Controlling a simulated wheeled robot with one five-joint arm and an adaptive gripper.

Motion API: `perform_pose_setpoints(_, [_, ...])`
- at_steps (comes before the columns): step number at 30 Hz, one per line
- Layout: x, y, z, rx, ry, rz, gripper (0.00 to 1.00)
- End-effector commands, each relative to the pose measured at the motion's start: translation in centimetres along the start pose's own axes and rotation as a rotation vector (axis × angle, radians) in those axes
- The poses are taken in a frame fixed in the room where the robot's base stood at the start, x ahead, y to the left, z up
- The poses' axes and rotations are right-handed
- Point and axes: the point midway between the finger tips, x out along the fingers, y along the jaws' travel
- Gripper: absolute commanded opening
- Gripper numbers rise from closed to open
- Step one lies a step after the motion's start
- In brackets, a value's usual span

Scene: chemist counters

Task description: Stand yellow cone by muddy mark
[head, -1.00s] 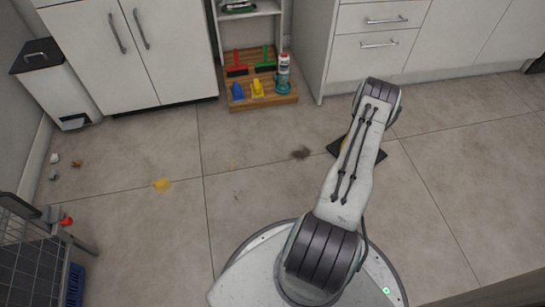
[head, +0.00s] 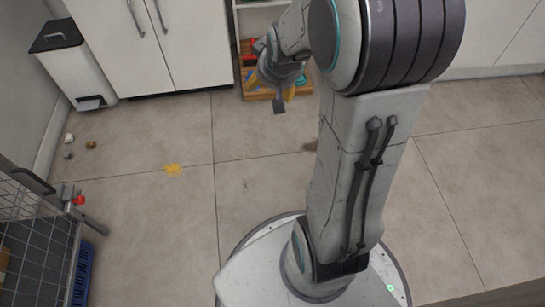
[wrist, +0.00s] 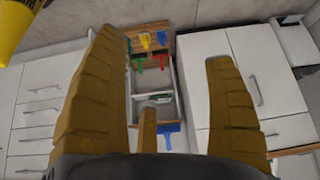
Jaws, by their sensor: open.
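In the wrist view a yellow cone (wrist: 12,32) with a dark base is partly visible in the upper left corner, cut off by the picture edge. In the head view it is hidden behind my arm. The brown muddy mark (head: 310,146) shows on the floor at the left edge of my arm, partly covered by it. My gripper (head: 281,98) is raised in front of the wooden board and cupboards. Its ochre fingers (wrist: 165,95) are spread with nothing between them, and the cone is off to their side.
A wooden board (head: 262,95) with brushes and small coloured items is behind my gripper. A wire cart (head: 35,235) and white bin (head: 75,70) stand at left.

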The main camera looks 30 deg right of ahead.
Motion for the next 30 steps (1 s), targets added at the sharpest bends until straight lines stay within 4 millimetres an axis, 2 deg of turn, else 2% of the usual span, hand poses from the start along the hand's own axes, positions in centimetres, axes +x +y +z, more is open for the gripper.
perform_pose_setpoints(1, [-2.2, -1.7, 1.6, -0.031, -0.034, -0.025, 0.78])
perform_pose_setpoints(3, [-4.6, -3.4, 4.3, -0.067, -0.097, -0.052, 0.78])
perform_pose_setpoints(6, [-7.8, -5.0, 8.1, -0.114, -0.179, -0.081, 0.78])
perform_pose_setpoints(12, [-12.2, -6.3, 14.3, -0.190, -0.304, -0.114, 0.78])
perform_pose_setpoints(15, [-13.4, -6.4, 16.3, -0.214, -0.344, -0.122, 0.78])
perform_pose_setpoints(21, [-14.5, -6.3, 18.1, -0.234, -0.380, -0.126, 0.78])
perform_pose_setpoints(30, [-14.6, -6.3, 18.1, -0.235, -0.382, -0.126, 0.78])
